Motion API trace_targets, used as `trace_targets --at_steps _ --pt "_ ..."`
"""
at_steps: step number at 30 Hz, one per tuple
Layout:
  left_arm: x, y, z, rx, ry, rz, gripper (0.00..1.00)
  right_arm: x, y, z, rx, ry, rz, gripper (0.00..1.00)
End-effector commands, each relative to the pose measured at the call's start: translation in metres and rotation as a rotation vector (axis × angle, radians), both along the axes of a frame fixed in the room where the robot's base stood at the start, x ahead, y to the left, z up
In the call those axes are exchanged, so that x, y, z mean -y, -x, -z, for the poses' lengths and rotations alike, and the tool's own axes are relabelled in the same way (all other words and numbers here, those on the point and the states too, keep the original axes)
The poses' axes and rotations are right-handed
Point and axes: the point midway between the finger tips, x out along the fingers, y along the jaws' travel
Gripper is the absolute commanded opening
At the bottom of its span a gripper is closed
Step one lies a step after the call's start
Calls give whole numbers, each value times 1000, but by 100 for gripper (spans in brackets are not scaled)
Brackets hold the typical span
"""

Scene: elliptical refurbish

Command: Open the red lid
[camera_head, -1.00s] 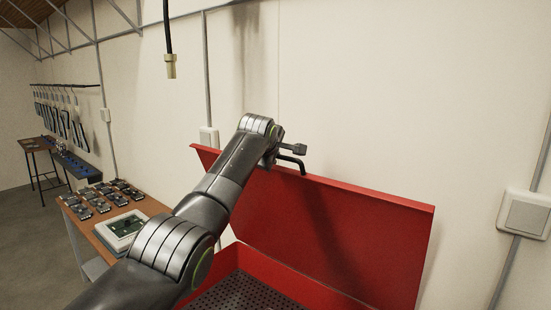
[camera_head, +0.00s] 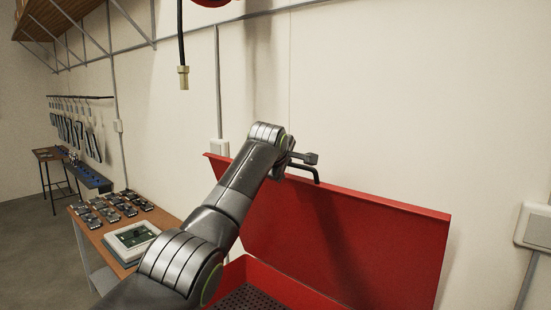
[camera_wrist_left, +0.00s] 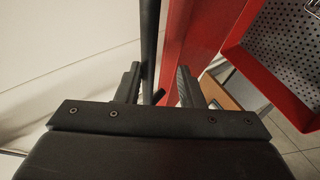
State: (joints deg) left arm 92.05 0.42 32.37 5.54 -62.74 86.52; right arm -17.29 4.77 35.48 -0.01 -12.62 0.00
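The red lid (camera_head: 370,245) stands raised, close to upright, along the back of a red box (camera_head: 262,274) with a dark perforated floor. A black bent handle (camera_head: 305,171) shows at the lid's top edge. My left gripper (camera_head: 297,160) is at that edge beside the handle, partly hidden by its own wrist. In the left wrist view, my left gripper (camera_wrist_left: 157,86) has its two fingers apart, with the black handle bar (camera_wrist_left: 150,45) between them, nearer the left finger. The red lid (camera_wrist_left: 192,40) passes behind the right finger. Contact cannot be told. My right gripper is out of view.
A wooden table (camera_head: 90,237) with several small dark parts and a white-framed device (camera_head: 132,241) stands left of the box. A cable with a pale connector (camera_head: 183,78) hangs above. The wall is close behind the lid.

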Motion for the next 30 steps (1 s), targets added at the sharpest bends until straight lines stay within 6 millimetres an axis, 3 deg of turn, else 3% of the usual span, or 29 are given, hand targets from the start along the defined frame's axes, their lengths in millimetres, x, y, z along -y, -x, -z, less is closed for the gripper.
trace_targets --at_steps 5,11,18,24,30 --pt "-3 17 -3 4 1 1 34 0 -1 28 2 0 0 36" --pt "-8 42 -20 5 2 1 34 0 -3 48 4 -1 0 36" --pt "-16 84 -47 5 0 1 34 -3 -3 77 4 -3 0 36" --pt "-22 117 -70 2 0 1 34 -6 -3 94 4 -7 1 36" --pt "-25 133 -81 -3 0 1 34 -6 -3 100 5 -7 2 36"
